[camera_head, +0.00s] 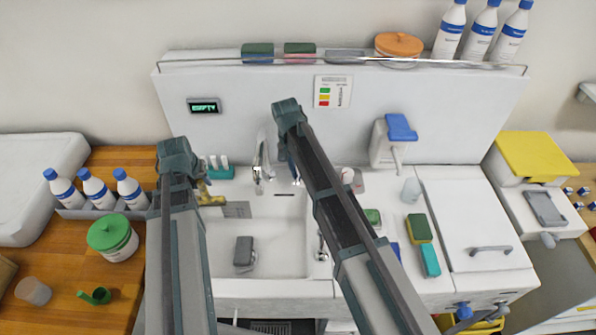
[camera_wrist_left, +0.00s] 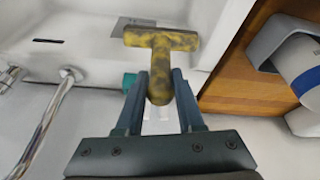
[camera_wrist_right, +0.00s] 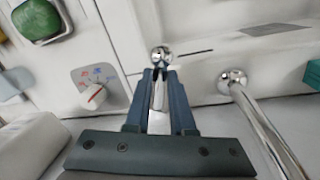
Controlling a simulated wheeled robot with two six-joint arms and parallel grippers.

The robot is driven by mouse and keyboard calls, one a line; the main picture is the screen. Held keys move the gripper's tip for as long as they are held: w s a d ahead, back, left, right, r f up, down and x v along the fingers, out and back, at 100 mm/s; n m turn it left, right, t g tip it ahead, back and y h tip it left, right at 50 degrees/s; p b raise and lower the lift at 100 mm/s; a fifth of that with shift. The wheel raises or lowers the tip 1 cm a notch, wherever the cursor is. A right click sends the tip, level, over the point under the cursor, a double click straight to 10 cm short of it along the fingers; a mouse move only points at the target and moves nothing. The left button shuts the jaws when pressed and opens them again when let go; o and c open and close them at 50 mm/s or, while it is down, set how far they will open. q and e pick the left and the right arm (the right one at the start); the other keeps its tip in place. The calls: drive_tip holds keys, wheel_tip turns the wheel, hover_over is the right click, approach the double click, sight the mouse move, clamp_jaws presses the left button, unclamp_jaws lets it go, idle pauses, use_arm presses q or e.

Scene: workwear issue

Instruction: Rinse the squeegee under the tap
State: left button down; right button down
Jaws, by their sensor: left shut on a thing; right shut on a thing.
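The squeegee (camera_wrist_left: 162,41) is mottled yellow and dark, as if dirty. My left gripper (camera_wrist_left: 160,82) is shut on its handle, with the crosswise head beyond the fingertips. In the head view the squeegee (camera_head: 210,197) shows at the left side of the sink (camera_head: 283,216), partly hidden by my left arm. The chrome tap (camera_head: 260,172) stands at the back of the sink, to the right of the squeegee. My right gripper (camera_wrist_right: 160,78) is shut on a chrome, round-ended tap lever (camera_wrist_right: 161,55), beside the spout (camera_wrist_right: 258,115). No water stream is visible.
A grey block (camera_head: 244,251) lies in the basin. White bottles (camera_head: 95,188) and a green-lidded tub (camera_head: 112,238) stand on the wooden counter at left. A soap dispenser (camera_head: 392,142) and sponges (camera_head: 419,228) are at right. A dial (camera_wrist_right: 95,92) is beside the lever.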

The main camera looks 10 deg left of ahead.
idle(0.9)
drive_tip(key=n, duration=0.1)
drive_tip(key=d+n, duration=0.1)
drive_tip(key=shift+s+d+n, duration=0.1)
drive_tip(key=shift+d+n, duration=0.2)
drive_tip(key=shift+n, duration=0.1)
drive_tip(key=c, duration=0.8)
unclamp_jaws()
drive_tip(key=shift+o, duration=0.2)
use_arm(q)
wheel_tip(320, 180, up, 12)
drive_tip(key=p, duration=1.2)
drive_tip(key=shift+f, duration=0.1)
use_arm(e)
wheel_tip(320, 180, up, 12)
drive_tip(key=a, duration=0.1)
drive_tip(key=shift+a, duration=0.4)
